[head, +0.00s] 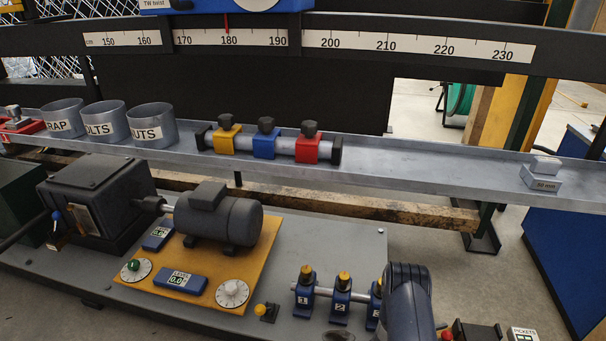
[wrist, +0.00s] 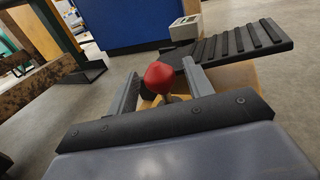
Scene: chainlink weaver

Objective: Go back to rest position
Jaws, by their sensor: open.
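My gripper (wrist: 160,72) is open in the wrist view, with one finger on each side of a red knob (wrist: 160,79). The knob sits on a short stem above a tan base. I cannot tell whether either finger touches it. In the head view, part of my arm shows at the bottom right of centre, and the gripper's fingers are hidden or out of frame. A small red piece (head: 445,334) shows just right of my arm, mostly cut off by the bottom edge.
A grey rail shelf (head: 430,175) holds cups (head: 152,125), coloured clamps (head: 265,143) and a "50 mm" block (head: 541,180). Blue numbered stops (head: 340,297) stand close left of my arm. A "PICKETS" counter (head: 523,335) is at right. A dark ribbed plate (wrist: 235,47) lies beyond the knob.

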